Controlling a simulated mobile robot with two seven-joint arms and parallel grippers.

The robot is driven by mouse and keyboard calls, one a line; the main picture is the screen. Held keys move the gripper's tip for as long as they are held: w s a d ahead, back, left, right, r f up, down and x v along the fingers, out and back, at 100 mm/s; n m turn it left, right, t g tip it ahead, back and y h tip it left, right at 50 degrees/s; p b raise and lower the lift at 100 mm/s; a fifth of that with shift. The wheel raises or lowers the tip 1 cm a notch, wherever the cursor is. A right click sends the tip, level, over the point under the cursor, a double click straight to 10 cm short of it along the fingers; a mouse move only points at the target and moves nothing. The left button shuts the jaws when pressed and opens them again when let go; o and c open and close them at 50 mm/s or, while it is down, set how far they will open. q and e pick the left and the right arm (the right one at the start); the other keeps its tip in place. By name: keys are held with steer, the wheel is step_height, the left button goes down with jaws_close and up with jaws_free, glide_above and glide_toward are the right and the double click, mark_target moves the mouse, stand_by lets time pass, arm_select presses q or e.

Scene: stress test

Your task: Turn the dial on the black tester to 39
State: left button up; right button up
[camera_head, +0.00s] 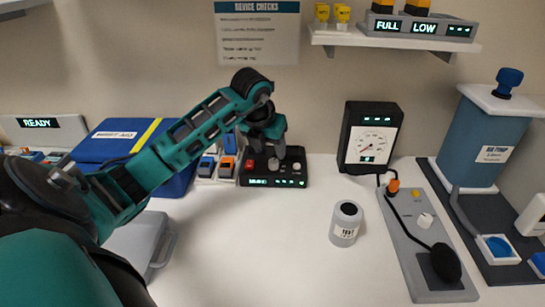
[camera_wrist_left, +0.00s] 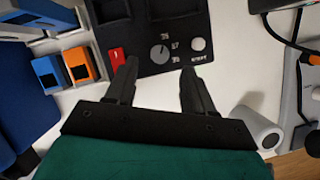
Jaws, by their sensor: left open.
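The black tester (camera_head: 286,181) is a low box on the white table with a lit green strip along its front. In the left wrist view, its panel (camera_wrist_left: 147,14) carries a round grey dial (camera_wrist_left: 160,54) with a pointer line, a red button (camera_wrist_left: 117,58) and a white knob (camera_wrist_left: 198,44). Small markings beside the dial are too blurred to read surely. My left gripper (camera_head: 266,149) is over the tester, pointing down. In the wrist view its open fingers (camera_wrist_left: 157,72) stand either side of the dial's line, with nothing between them. I cannot tell the gap in height. My right gripper is out of view.
Orange and blue switch blocks (camera_head: 226,166) stand close left of the tester, beside a blue binder (camera_head: 107,147). A black gauge box (camera_head: 345,152), a white cylinder (camera_head: 345,226) and a grey panel (camera_head: 418,250) with a cable are to the right. The table between is clear.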

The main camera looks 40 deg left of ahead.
mark_target(273, 160)
arm_select(q)
steer(key=x, duration=0.5)
jaws_close()
stand_by(0.5)
